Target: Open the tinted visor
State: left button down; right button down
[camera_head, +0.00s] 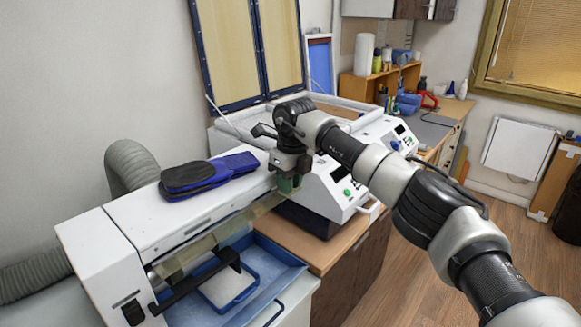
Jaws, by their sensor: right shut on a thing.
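The tinted visor (236,218) is a brownish see-through strip along the front of the white machine (128,222) at the lower left. A black bar (196,285) shows below it, over the machine's opening. My right arm comes in from the right, and my right gripper (288,184) is at the far right end of the visor, shut on its edge. The wrist hides part of that end, so the exact grip is hard to see. My left gripper is not in view.
A blue tray (274,262) with a white pad sits below the visor. A second white machine (338,188) with a raised framed lid (232,45) stands behind. A grey hose (132,166) is at left; open floor lies right.

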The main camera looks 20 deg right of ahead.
jog(key=shift+w+r+g+h+p, duration=0.1)
jog(key=shift+r+g+h+p, duration=0.2)
jog(key=shift+p, duration=0.4)
jog(key=shift+f, duration=0.1)
jog(key=c, duration=1)
grip_release()
jog(key=shift+a+f, duration=0.1)
jog(key=shift+r+b, duration=0.3)
jog(key=shift+r, duration=0.1)
notch_tip(320, 180, up, 10)
jog(key=shift+b, duration=0.9)
